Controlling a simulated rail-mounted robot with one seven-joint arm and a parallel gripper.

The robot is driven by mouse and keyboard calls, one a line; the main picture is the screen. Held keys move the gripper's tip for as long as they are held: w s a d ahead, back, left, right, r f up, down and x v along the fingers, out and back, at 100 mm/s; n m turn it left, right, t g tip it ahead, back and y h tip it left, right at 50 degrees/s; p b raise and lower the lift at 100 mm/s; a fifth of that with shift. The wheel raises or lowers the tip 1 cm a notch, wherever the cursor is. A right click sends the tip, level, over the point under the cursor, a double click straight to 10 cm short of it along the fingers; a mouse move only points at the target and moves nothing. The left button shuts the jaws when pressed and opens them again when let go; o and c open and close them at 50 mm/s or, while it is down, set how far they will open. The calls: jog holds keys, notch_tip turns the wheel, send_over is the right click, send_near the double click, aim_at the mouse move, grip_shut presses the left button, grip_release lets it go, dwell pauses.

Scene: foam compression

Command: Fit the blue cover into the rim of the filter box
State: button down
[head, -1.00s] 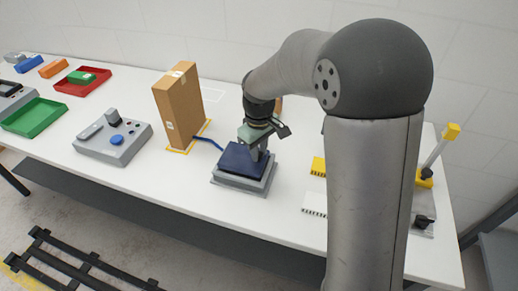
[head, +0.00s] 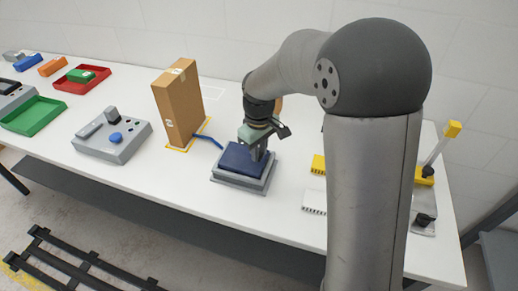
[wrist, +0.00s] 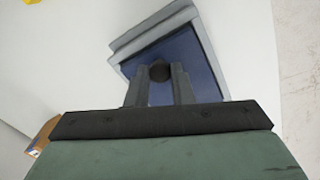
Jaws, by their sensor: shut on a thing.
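The blue cover (head: 237,158) is a dark blue square plate lying over the top of the grey filter box (head: 240,184). In the wrist view the blue cover (wrist: 190,58) shows with the box's grey rim (wrist: 152,30) along its far and right sides. My gripper (head: 257,152) is above the cover's right part, its fingers pointing down. In the wrist view my gripper (wrist: 160,76) is shut on the dark round knob (wrist: 158,71) of the cover. The near-left edge is partly hidden by my fingers, so I cannot tell whether the cover is seated all round.
A tall cardboard box (head: 178,105) stands left of the filter box, with a blue strip (head: 208,140) between them. A grey control panel (head: 112,140) lies further left. Yellow and white pieces (head: 314,202) lie to the right. The table front is clear.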

jog(key=shift+f+b, duration=0.3)
jog(key=shift+f, duration=0.2)
jog(key=c, duration=1.2)
grip_release()
jog(key=shift+r, duration=0.1)
notch_tip(320, 180, up, 17)
jog(key=shift+r, duration=0.1)
jog(key=s+d+f+m, duration=0.2)
jog(key=s+d+f, duration=0.1)
jog(key=s, duration=0.5)
jog(key=s+d+f+m, duration=0.3)
jog(key=s+f, duration=0.2)
jog(key=s, duration=0.2)
jog(key=s+d+f+m, duration=0.3)
jog(key=s+f, duration=0.1)
jog(key=s, duration=0.4)
jog(key=shift+s+d+f, duration=0.2)
jog(key=shift+s+f, duration=0.05)
jog(key=shift+s, duration=0.1)
